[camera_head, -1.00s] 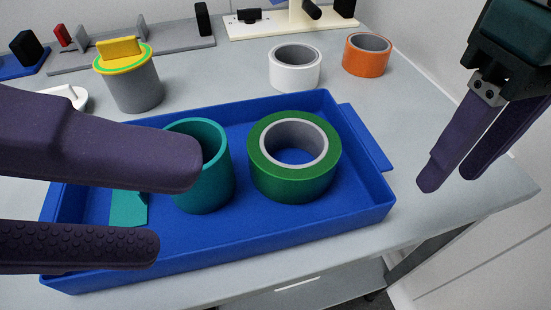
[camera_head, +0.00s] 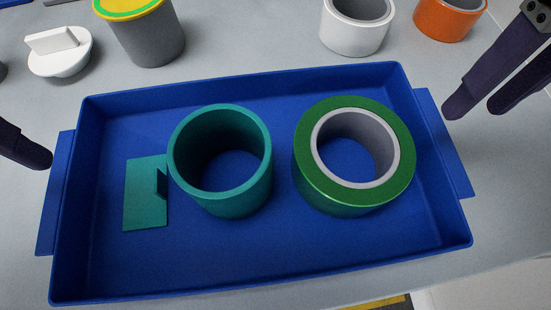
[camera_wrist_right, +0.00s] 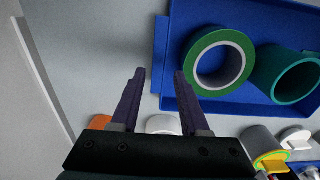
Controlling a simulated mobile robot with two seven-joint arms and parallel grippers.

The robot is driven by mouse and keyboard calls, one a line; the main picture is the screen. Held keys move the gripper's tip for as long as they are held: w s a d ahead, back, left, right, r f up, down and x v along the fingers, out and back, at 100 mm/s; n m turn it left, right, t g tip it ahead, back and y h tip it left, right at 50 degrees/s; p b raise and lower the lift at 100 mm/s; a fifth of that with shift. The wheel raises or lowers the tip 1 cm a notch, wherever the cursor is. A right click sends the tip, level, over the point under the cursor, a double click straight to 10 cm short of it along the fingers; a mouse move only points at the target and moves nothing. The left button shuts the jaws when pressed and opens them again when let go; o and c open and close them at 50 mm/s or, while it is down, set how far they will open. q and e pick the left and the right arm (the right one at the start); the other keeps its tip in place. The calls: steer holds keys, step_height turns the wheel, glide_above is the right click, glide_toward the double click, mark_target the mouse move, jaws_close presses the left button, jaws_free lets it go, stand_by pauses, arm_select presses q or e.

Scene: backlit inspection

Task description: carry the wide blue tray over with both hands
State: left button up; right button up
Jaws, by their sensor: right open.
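The wide blue tray (camera_head: 270,262) lies on the grey table with a flat handle at each short end. It holds a teal tube (camera_head: 222,200), a green tape roll (camera_head: 350,203) with a grey core, and a teal plate (camera_head: 145,205) with an upright tab. My right gripper (camera_head: 472,108) is open and empty, near the tray's right handle (camera_head: 445,145). In the right wrist view the handle's edge shows between its fingertips (camera_wrist_right: 159,74). One finger of my left gripper (camera_head: 30,152) shows near the left handle (camera_head: 55,195); its other finger is hidden.
Behind the tray stand a grey cylinder (camera_head: 150,40) with a yellow and green top, a white round piece (camera_head: 60,58) with a tab, a white roll (camera_head: 354,32) and an orange roll (camera_head: 447,22). The table's front edge shows at bottom right.

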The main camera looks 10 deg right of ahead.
mark_target(57, 186)
arm_select(q)
step_height(57, 186, down, 8)
steer(key=shift+f, duration=0.1)
arm_select(e)
step_height(57, 186, down, 8)
steer(key=shift+f, duration=0.1)
arm_select(q)
steer(key=shift+c, duration=0.2)
arm_select(e)
steer(key=shift+c, duration=0.2)
arm_select(q)
steer(key=c, duration=0.6)
arm_select(e)
steer(key=c, duration=0.6)
arm_select(q)
jaws_close()
arm_select(e)
jaws_close()
